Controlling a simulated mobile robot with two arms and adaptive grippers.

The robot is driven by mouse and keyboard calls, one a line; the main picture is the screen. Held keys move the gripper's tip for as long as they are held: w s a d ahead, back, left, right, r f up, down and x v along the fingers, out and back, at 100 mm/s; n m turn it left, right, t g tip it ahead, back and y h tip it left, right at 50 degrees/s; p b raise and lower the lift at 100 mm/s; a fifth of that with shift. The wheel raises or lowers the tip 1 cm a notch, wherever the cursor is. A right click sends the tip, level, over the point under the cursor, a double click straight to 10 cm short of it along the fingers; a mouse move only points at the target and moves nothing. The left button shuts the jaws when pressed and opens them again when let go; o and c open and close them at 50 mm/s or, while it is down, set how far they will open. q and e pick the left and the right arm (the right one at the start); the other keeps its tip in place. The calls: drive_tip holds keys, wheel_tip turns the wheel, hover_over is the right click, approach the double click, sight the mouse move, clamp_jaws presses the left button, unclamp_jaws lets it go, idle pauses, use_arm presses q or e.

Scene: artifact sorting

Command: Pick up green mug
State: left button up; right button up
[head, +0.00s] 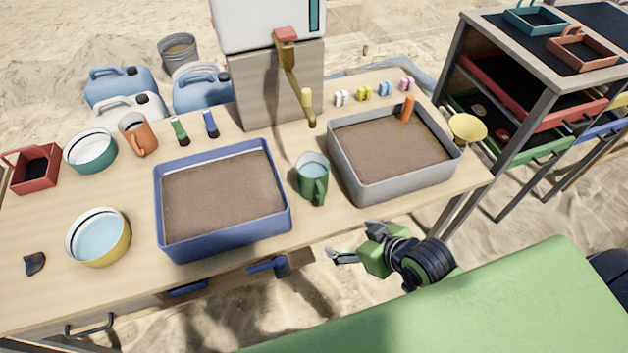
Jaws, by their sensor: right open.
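The green mug (312,184) stands upright on the wooden table between the blue tray and the grey tray. Its inside is light blue and its handle faces the table's front edge. My right gripper (352,240) is in front of the table's front edge, below and to the right of the mug. Its fingers are apart and empty, and it does not touch the mug. My left gripper is not in view.
A blue tray (163,209) and a grey tray (390,192), both filled with brown soil, flank the mug closely. An orange mug (136,137) and several bowls are at left. A drawer rack (541,105) stands at right.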

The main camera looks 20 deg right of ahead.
drive_tip(key=w+d+r+t+y, duration=0.3)
drive_tip(key=w+r+t, duration=0.2)
drive_tip(key=w+r, duration=0.35)
approach(304, 161)
drive_tip(key=shift+n, duration=0.4)
drive_tip(key=shift+p+x, duration=0.4)
drive_tip(key=shift+x, duration=2.1)
drive_tip(key=shift+s+f, duration=0.1)
drive_tip(key=c, duration=1.5)
